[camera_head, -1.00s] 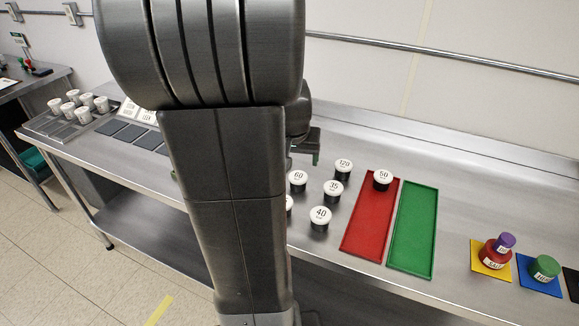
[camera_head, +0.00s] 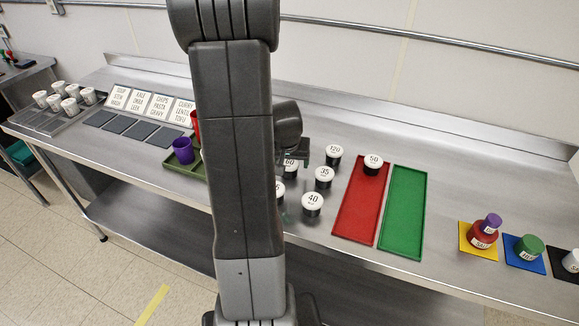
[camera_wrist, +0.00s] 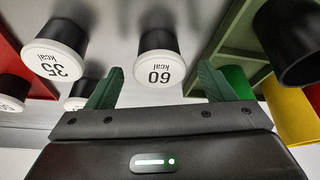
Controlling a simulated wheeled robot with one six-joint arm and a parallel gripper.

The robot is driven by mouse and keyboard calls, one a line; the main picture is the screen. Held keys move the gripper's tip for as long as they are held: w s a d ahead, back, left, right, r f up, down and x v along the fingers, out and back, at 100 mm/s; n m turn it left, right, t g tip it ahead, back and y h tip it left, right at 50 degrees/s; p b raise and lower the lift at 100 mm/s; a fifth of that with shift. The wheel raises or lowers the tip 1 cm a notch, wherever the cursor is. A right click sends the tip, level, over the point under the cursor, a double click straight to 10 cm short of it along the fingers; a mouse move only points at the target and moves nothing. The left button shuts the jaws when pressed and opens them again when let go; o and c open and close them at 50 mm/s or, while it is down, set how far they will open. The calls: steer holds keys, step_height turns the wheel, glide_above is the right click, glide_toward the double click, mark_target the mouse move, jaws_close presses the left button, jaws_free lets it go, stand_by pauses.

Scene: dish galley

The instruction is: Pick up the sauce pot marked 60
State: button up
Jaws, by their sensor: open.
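The sauce pot marked 60 (camera_head: 290,166) is black with a white lid and stands on the steel counter, partly hidden by my arm in the head view. In the wrist view the pot marked 60 (camera_wrist: 159,66) appears upside down, just beyond and between the green fingertips. My gripper (camera_wrist: 162,85) is open with nothing between its fingers. In the head view my gripper (camera_head: 298,158) shows only in part behind my arm, close to the pot. I cannot tell whether a finger touches it.
Pots marked 35 (camera_head: 323,178), 120 (camera_head: 334,155) and 40 (camera_head: 312,204) stand close by. A pot marked 50 (camera_head: 373,165) is on the red tray (camera_head: 352,222), beside a green tray (camera_head: 402,225). A purple cup (camera_head: 182,151) stands left of my arm.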

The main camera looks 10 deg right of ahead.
steer(key=shift+x, duration=0.9)
steer(key=c, duration=1.1)
steer(key=shift+o, duration=0.2)
steer(key=shift+r, duration=0.15)
